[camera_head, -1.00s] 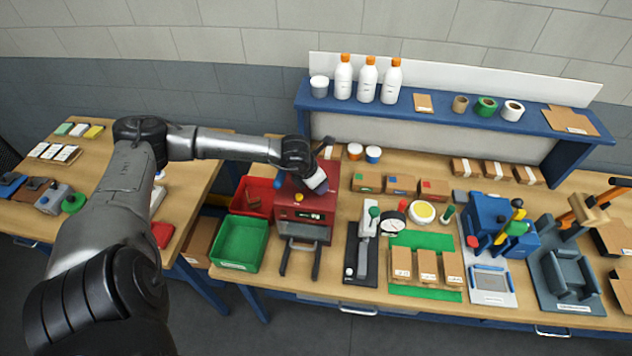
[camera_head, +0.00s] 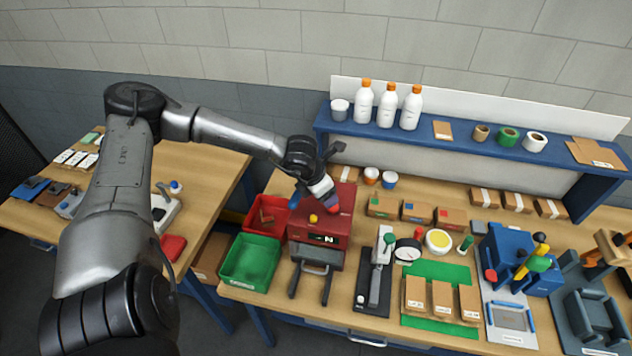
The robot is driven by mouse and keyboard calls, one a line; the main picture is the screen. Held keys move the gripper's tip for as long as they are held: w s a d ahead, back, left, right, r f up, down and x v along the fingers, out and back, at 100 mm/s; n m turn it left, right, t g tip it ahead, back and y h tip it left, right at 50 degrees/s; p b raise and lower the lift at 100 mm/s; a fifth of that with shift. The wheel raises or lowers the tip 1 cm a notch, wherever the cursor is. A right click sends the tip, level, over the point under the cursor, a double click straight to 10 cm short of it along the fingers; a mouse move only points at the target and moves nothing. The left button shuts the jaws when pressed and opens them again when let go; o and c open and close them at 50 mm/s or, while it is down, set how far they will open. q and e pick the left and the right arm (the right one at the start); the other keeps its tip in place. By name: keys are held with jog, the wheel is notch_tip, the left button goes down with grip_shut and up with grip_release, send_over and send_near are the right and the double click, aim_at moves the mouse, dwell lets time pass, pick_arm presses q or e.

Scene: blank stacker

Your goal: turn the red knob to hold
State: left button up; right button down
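The red machine (camera_head: 301,233) stands on the bench beside the red and green bins, with a small dark display on its front. A yellow button (camera_head: 313,218) sits on its top near the front. A small red part (camera_head: 332,206), possibly the red knob, shows just below my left gripper (camera_head: 322,190). The gripper points down over the machine's top. Its fingers are too small and too covered to tell whether they are open or touching that part. Another red knob (camera_head: 490,275) is on the blue machine at the right. My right gripper is not in view.
The green bin (camera_head: 232,272) and red bin (camera_head: 251,226) stand left of the machine. A black press (camera_head: 363,290) stands to its right. A blue shelf (camera_head: 470,140) with bottles and tape rolls runs along the back.

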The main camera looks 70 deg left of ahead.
pick_arm(q)
jog(key=v, duration=0.6)
jog(key=shift+b, duration=0.3)
dwell(0.4)
